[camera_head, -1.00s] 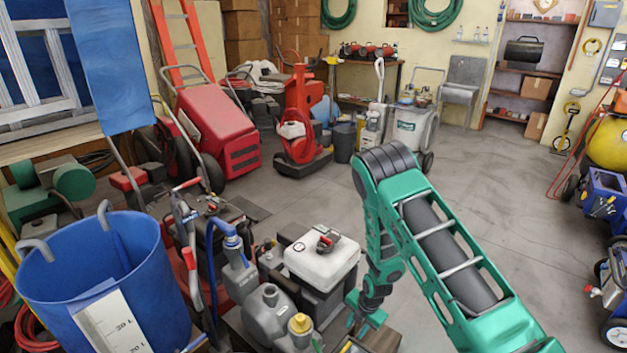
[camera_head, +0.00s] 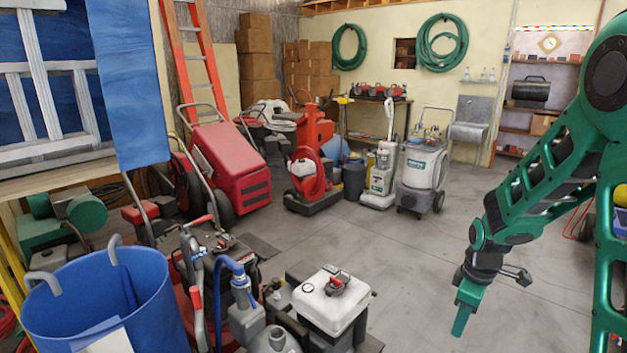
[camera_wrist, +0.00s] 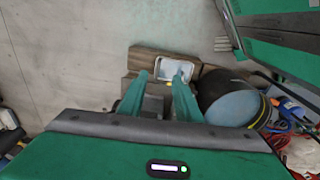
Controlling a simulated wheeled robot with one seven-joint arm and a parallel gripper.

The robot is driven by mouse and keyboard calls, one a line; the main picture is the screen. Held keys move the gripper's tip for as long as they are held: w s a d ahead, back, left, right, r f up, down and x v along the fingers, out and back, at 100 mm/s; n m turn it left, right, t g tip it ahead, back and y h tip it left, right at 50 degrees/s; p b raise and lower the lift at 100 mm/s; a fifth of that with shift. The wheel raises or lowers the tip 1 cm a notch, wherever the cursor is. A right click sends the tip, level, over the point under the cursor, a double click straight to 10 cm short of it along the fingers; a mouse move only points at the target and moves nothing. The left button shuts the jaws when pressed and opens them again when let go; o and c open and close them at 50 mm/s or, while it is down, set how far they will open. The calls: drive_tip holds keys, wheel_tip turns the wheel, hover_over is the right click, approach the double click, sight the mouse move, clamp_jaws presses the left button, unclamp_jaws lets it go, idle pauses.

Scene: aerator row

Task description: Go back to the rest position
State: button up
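My green gripper (camera_head: 466,308) hangs at the right of the head view, pointing down in front of bare concrete floor. It stands apart from the white-topped machine (camera_head: 332,300) to its left. My arm is folded, with its elbow high at the right edge. In the wrist view my gripper (camera_wrist: 157,84) shows its two green fingers spread apart, with nothing held between them. Beyond the fingertips, lower down, is a pale rectangular container (camera_wrist: 174,70) by brown wooden blocks.
A blue bucket (camera_head: 105,300), a red machine (camera_head: 230,165) and a grey-white wheeled machine (camera_head: 421,180) stand to the left and behind. The wrist view shows a dark round object with a blue face (camera_wrist: 235,108) beside the fingers. The middle floor (camera_head: 400,250) is clear.

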drive_tip(key=s+d+r+m, duration=0.1)
drive_tip(key=s+r+m, duration=0.3)
drive_tip(key=s, duration=0.5)
drive_tip(key=s+d+r+m, duration=0.2)
drive_tip(key=s+r+m, duration=0.3)
drive_tip(key=s+m, duration=0.2)
drive_tip(key=s+d+r+m+g, duration=0.1)
drive_tip(key=s+r+m, duration=0.4)
drive_tip(key=s, duration=0.6)
drive_tip(key=shift+d, duration=0.5)
drive_tip(key=shift+a+r, duration=0.1)
